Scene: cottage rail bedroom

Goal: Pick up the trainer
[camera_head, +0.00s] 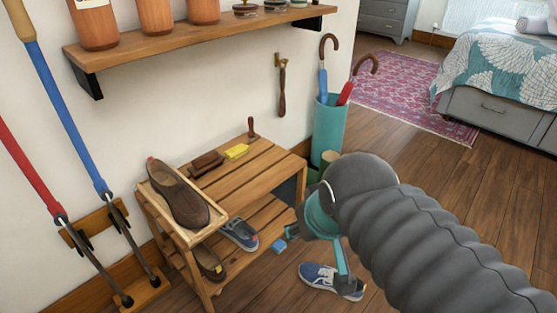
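A blue trainer (322,277) with a white sole lies on the wooden floor in front of the bench, in the head view. My gripper (318,258) is above and beside it, with its fingers spread apart and nothing seen between them. One fingertip overlaps the trainer in the picture; I cannot tell if it touches. A second blue-grey trainer (238,234) sits on the lower shelf of the slatted bench (262,172).
A brown shoe (178,193) lies in a tray on the bench top, near brushes and a yellow block (237,152). A small blue block (279,246) is near the gripper. A teal umbrella stand (327,130) stands behind. Open floor lies right.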

